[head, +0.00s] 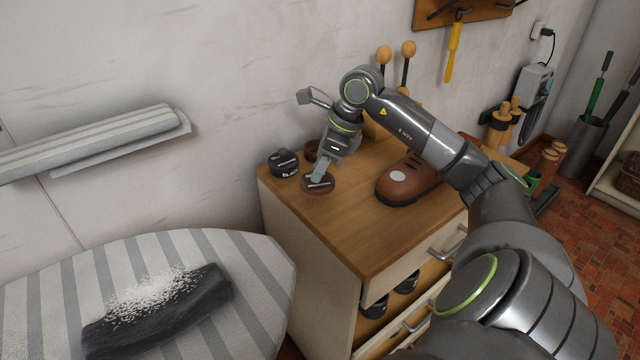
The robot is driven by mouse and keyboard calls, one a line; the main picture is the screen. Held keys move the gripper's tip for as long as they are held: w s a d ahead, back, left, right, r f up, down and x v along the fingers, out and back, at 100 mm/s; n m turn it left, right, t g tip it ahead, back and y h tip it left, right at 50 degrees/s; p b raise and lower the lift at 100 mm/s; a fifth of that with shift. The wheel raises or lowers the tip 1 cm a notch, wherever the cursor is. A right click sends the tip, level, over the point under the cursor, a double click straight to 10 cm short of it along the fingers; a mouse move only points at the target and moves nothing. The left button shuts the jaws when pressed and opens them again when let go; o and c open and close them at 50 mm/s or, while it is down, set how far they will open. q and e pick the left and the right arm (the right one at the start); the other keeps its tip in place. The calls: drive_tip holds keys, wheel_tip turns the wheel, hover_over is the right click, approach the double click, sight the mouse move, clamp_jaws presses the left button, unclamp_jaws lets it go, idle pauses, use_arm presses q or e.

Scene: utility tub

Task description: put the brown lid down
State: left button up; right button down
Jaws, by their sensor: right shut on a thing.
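The brown lid (318,185) is a flat round disc at the left end of the wooden cabinet top. My right gripper (318,178) points down and is shut on it. The lid is at or just above the wood; I cannot tell whether it touches. Behind it stands an open brown tin (312,150), partly hidden by the gripper. A black tin (284,163) marked "BLACK" stands to the left of the lid. My left gripper does not show.
A brown shoe (409,180) stands on the cabinet top (365,238) to the right of the lid. The wood in front of the lid is clear. A striped ironing board (250,265) with a dark cloth (160,315) bearing white grains is at the lower left.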

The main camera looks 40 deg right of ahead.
sight(323, 177)
drive_tip(key=shift+f, duration=2.1)
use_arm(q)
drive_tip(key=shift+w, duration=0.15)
use_arm(e)
drive_tip(key=shift+f, duration=0.1)
drive_tip(key=c, duration=1.3)
unclamp_jaws()
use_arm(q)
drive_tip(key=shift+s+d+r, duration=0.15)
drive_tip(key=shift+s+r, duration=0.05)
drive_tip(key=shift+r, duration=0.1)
